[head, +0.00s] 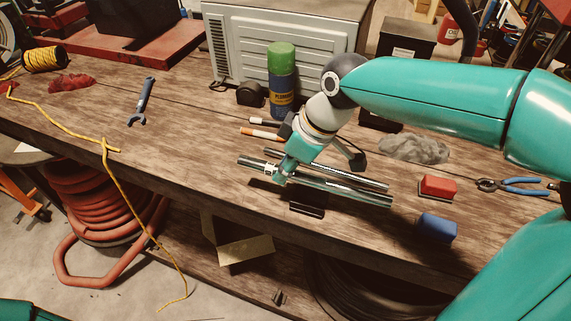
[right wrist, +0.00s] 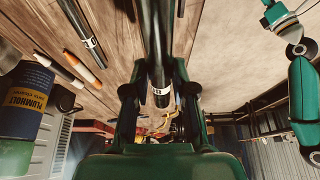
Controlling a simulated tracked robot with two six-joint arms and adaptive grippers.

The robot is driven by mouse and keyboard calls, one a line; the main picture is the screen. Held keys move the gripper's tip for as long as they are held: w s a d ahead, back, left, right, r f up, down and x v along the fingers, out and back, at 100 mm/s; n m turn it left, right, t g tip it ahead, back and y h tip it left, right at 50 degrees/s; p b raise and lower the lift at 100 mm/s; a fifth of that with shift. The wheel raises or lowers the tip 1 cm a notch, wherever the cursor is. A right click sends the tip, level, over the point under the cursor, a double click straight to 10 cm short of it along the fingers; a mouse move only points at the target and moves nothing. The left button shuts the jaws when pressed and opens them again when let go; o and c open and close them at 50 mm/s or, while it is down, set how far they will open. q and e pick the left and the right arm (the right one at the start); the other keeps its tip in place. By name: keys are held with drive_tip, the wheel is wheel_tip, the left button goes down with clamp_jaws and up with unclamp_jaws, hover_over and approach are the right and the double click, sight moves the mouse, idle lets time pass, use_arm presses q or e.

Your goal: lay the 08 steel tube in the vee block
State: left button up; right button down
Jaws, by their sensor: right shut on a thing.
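My right gripper (head: 283,176) is shut on a shiny steel tube (head: 345,190), near the tube's left end. The tube has a white label band by the fingers. The band also shows between the fingers in the right wrist view (right wrist: 161,97), but its marking is too small to read surely. A shadow left of the block suggests the tube is a little above the bench. A small dark block (head: 307,210), which looks like the vee block, stands under and in front of the tube near the bench's front edge.
A second steel tube (head: 365,182) lies just behind the held one. A red block (head: 438,187), a blue block (head: 437,227) and pliers (head: 515,186) are right. The bench left of the tubes is mostly clear.

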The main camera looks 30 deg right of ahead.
sight(310, 176)
drive_tip(key=shift+f+b, duration=2)
drive_tip(key=shift+f, duration=0.55)
drive_tip(key=shift+f, duration=0.2)
drive_tip(key=c, duration=0.9)
unclamp_jaws()
drive_tip(key=shift+o, duration=0.2)
drive_tip(key=shift+r, duration=0.15)
drive_tip(key=v, duration=1.1)
drive_tip(key=shift+s+d+r, duration=0.15)
drive_tip(key=shift+r, duration=0.1)
drive_tip(key=shift+s, duration=0.1)
